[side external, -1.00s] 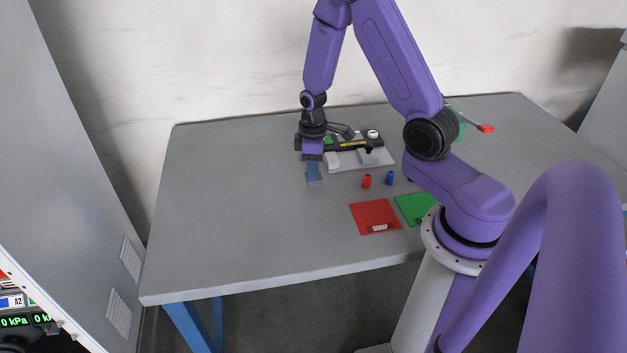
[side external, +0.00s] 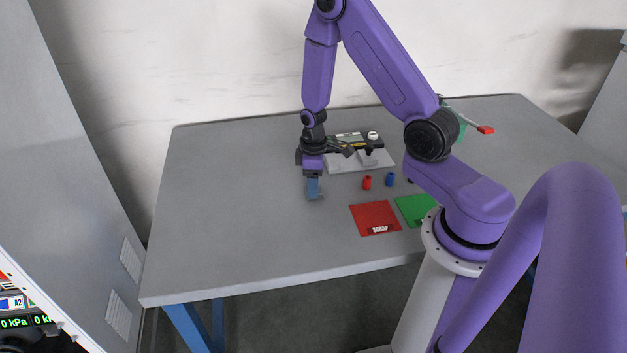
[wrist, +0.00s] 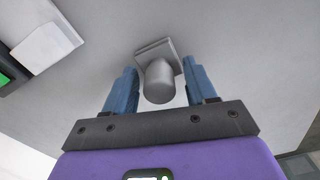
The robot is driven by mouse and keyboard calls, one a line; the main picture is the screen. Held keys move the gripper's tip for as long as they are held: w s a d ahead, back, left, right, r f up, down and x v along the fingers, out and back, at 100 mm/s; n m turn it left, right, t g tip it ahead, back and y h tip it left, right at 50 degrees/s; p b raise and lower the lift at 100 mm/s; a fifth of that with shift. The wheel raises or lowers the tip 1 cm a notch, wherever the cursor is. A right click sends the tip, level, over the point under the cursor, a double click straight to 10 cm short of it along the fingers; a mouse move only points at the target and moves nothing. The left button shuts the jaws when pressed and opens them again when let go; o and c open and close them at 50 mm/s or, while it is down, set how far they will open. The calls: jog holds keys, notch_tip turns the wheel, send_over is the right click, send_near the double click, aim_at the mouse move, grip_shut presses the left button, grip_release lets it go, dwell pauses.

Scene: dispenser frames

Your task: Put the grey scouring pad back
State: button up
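The grey scouring pad (wrist: 158,50) shows in the wrist view as a square grey plate with a round grey knob (wrist: 159,84) pointing toward the camera. My gripper (wrist: 160,68) has its two blue fingers apart, one on each side of the knob, with visible gaps. The fingers are not closed on it. In the side view my gripper (side external: 315,196) points down, low over the left-middle of the grey table. There the pad is mostly hidden by the fingers, and I cannot tell whether they touch the table.
A light grey plate (side external: 345,165) with a dark device (side external: 350,140) stands behind to the right. A red peg (side external: 367,183) and a blue peg (side external: 389,180) stand before it. A red SCRAP mat (side external: 374,214) and a green mat (side external: 414,208) lie near the front. The table's left side is clear.

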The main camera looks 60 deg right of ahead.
notch_tip(320, 180, up, 12)
jog(key=shift+f, duration=0.1)
jog(key=s+a+r+n, duration=0.2)
jog(key=s+a+r, duration=0.15)
jog(key=a, duration=0.25)
jog(key=s+a+r+n, duration=0.1)
jog(key=s+a+r, duration=0.25)
jog(key=a, duration=0.25)
jog(key=s+a+r+n, duration=0.1)
jog(key=s, duration=0.7)
jog(key=s+a+r+n, duration=0.2)
jog(key=s, duration=0.6)
jog(key=shift+s+r+n, duration=0.25)
jog(key=shift+r+n, duration=0.05)
